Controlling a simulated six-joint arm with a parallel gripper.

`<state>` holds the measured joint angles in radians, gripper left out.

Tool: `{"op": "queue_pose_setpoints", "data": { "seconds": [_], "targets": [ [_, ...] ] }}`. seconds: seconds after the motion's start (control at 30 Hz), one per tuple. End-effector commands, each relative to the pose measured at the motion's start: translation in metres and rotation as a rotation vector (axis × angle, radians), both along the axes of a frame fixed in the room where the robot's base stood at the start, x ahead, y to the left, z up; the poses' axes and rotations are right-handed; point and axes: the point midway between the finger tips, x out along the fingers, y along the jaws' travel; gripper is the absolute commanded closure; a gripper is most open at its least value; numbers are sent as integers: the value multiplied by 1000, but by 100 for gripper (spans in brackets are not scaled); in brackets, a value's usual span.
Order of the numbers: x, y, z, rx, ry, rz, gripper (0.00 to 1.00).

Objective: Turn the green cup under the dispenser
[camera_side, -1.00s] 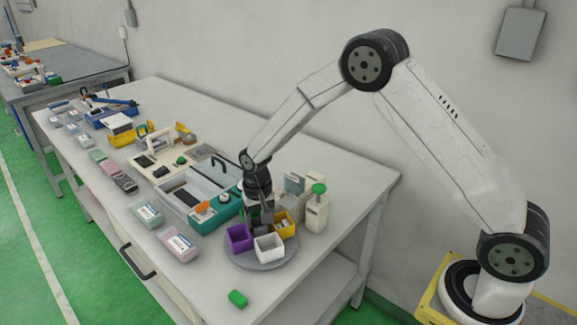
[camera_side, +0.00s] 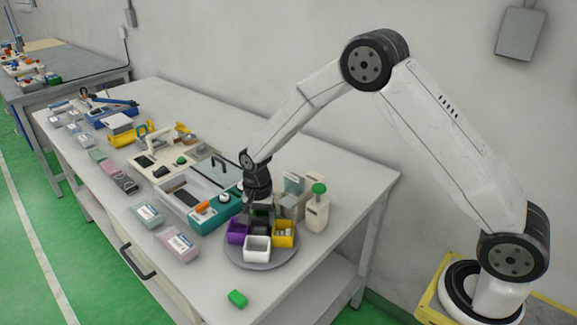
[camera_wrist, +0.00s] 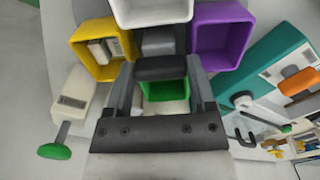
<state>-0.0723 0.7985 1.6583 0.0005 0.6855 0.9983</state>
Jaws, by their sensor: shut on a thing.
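My gripper (camera_wrist: 160,85) is shut on a dark bar (camera_wrist: 160,68) at the middle of a round grey turntable (camera_side: 262,264). The green cup (camera_wrist: 163,92) shows between my fingers in the wrist view, on the side away from the white cup (camera_side: 257,248); in the side view it is mostly hidden behind my gripper. The purple cup (camera_side: 237,232) is at the left and the yellow cup (camera_side: 283,234) at the right. A white bottle with a green top (camera_side: 317,210), perhaps the dispenser, stands behind right of the turntable. It also shows in the wrist view (camera_wrist: 75,105).
A teal-based unit (camera_side: 215,210) with an orange part stands close at the left of the turntable. Pale grey blocks (camera_side: 292,195) stand behind it. Pink and pale boxes line the left edge.

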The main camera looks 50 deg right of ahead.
Motion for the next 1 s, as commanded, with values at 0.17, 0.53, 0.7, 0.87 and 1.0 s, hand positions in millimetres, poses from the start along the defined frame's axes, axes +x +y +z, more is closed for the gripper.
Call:
{"op": "queue_pose_setpoints", "data": {
  "seconds": [0.17, 0.53, 0.7, 0.87, 1.0],
  "targets": [
    [1, 0, 1, 0, -4, -88, 100],
    [1, 0, 1, 0, -4, -272, 100],
    [1, 0, 1, 0, -4, -357, 100],
    [1, 0, 1, -1, -4, -436, 100],
    [1, 0, 1, -1, -4, -502, 100]
  ]
}}
